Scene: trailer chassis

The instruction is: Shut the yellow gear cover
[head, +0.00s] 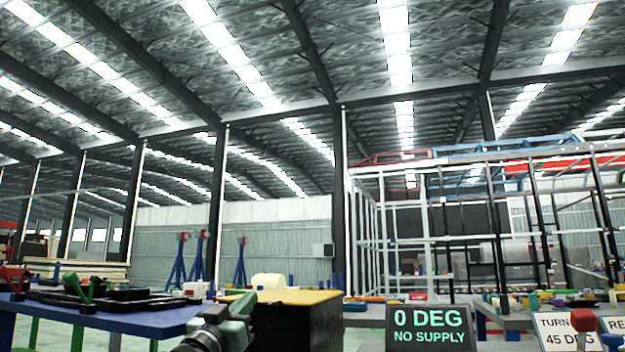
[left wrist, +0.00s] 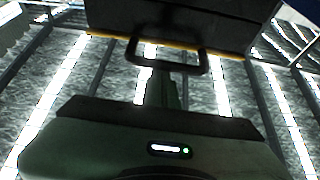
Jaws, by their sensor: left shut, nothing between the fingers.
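The yellow gear cover (head: 285,296) shows in the head view as a flat yellow top on a dark box (head: 310,325), just right of the blue table. My left gripper (head: 238,305), grey-green, is in front of the box's left part; its fingertips are hard to make out. In the left wrist view, a dark panel with a yellow edge (left wrist: 225,52) fills the top, seen from below. A dark loop-shaped part (left wrist: 167,58) is in front of that edge; I cannot tell whether it touches. My left gripper is shut and empty. My right gripper is not in view.
A blue table (head: 150,318) with dark trays and green-handled tools stands at the left. A sign reading "0 DEG NO SUPPLY" (head: 427,328) stands right of the box. Tables with small parts and a "45 DEG" sign (head: 566,332) are at the right.

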